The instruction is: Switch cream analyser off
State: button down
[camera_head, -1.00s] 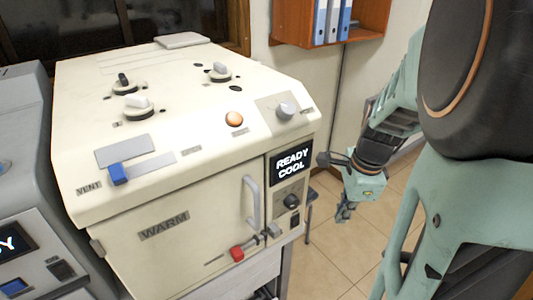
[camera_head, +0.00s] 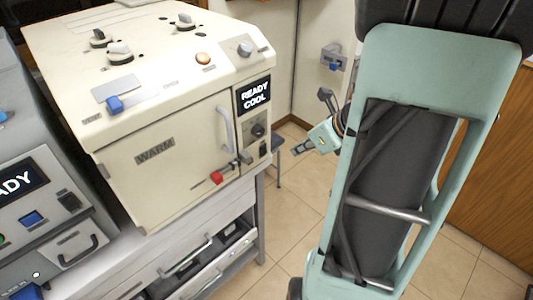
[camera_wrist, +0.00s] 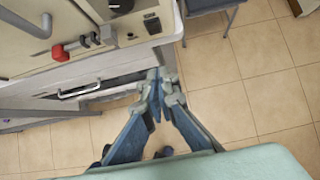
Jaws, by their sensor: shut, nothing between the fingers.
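The cream analyser (camera_head: 165,120) stands on a grey bench at the left in the head view. Its display (camera_head: 254,94) reads "READY COOL". Below the display are a dark knob (camera_head: 258,130) and a small dark switch (camera_head: 264,148). In the wrist view, the knob (camera_wrist: 120,5) is at the top edge and the switch (camera_wrist: 152,24) is just below it. My gripper (camera_head: 303,148) is to the right of the analyser, apart from it. In the wrist view, my gripper (camera_wrist: 158,80) is shut and empty, below the switch in the picture.
The analyser has a door handle (camera_head: 225,129) and a red-knobbed latch (camera_head: 216,177) on its front. A grey machine (camera_head: 45,215) stands at the left. A stool (camera_head: 277,146) is behind the bench's right end. Tiled floor (camera_head: 285,215) is free at right.

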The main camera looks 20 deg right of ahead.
aim_at(265, 153)
jog(key=x, duration=0.4)
jog(key=w+r+x, duration=0.1)
jog(key=x, duration=0.3)
jog(key=w+x, duration=0.1)
jog(key=x, duration=0.4)
jog(key=shift+a+r+b, duration=0.35)
jog(key=shift+r+b, duration=0.05)
jog(key=shift+f, duration=0.1)
jog(key=b, duration=0.2)
jog(key=shift+w+f+t+b, duration=0.1)
jog(key=shift+f+t+b, duration=0.2)
jog(key=shift+b, duration=1.15)
jog(key=shift+w+t+y+b, duration=0.1)
jog(key=shift+t+y+b, duration=0.25)
jog(key=shift+b, duration=0.4)
jog(key=shift+a+r, duration=0.15)
jog(key=shift+r, duration=0.05)
jog(key=shift+r, duration=0.1)
